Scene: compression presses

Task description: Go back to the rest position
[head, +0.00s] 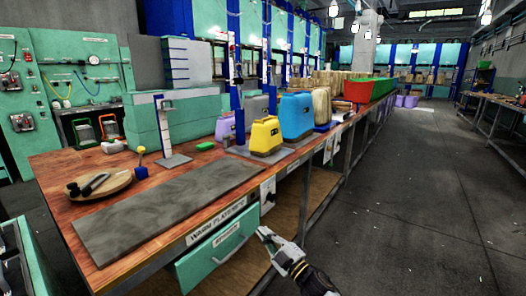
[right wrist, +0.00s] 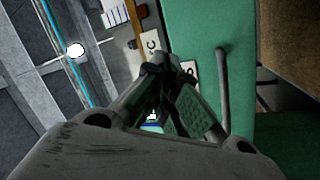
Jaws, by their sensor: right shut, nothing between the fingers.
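My right gripper (head: 266,234) is in the lower middle of the head view, just right of a green drawer front (head: 218,247) under the workbench. It is shut and empty. In the right wrist view its closed fingers (right wrist: 163,75) point at the green drawer front (right wrist: 195,25), with the dark drawer handle (right wrist: 222,90) to their right. A gap between fingers and drawer cannot be judged. My left gripper does not show in the head view.
The wooden workbench (head: 50,165) holds a grey mat (head: 165,210), a round wooden board (head: 115,183), a yellow case (head: 265,136) and a blue case (head: 296,117). An open shelf (head: 315,190) lies below the bench. The grey floor (head: 420,190) to the right is clear.

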